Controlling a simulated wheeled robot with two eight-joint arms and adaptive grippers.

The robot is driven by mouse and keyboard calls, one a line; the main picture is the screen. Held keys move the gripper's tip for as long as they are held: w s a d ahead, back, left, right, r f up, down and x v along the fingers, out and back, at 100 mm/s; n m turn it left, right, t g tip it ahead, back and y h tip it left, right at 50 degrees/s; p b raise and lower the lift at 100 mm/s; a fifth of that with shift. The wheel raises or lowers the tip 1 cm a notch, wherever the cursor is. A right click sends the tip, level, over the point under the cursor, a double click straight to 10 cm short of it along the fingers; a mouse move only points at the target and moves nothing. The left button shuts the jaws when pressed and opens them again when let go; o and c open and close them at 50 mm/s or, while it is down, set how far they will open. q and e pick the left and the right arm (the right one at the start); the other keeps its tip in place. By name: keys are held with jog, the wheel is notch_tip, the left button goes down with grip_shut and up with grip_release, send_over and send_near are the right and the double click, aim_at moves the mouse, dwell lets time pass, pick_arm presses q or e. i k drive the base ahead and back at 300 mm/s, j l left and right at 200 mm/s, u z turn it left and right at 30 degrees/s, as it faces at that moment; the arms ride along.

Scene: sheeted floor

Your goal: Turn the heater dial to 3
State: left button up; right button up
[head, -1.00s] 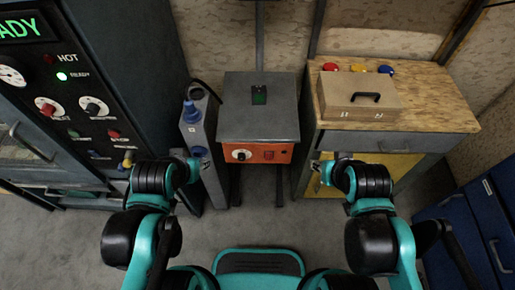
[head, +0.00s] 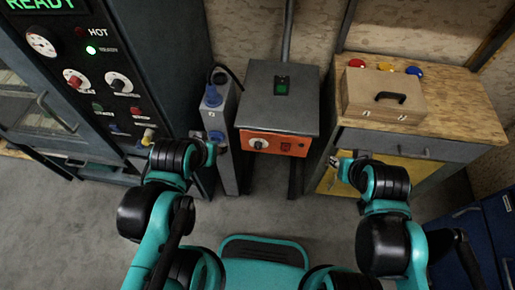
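The heater seems to be the grey-topped box (head: 277,97) with an orange front panel (head: 292,149), in the middle of the head view. A white dial (head: 258,144) with a dark knob sits on the left of that panel, beside a red switch (head: 286,147). The dial's markings are too small to read. My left gripper (head: 213,148) is left of the dial, close to the grey post and apart from the dial. My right gripper (head: 335,161) is right of the panel, in front of the bench. Both grippers are too small to judge their opening.
A dark cabinet (head: 160,60) with knobs and a lit READY sign stands at left. A grey post (head: 217,115) with a blue plug stands left of the heater. A wooden bench (head: 455,100) at right bears a tan case (head: 384,97) and coloured buttons. Blue drawers (head: 470,225) stand lower right.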

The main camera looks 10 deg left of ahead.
aim_at(259, 145)
jog(key=k+j, duration=0.2)
jog(key=k, duration=0.35)
jog(key=k+j, duration=0.2)
jog(key=k, duration=0.4)
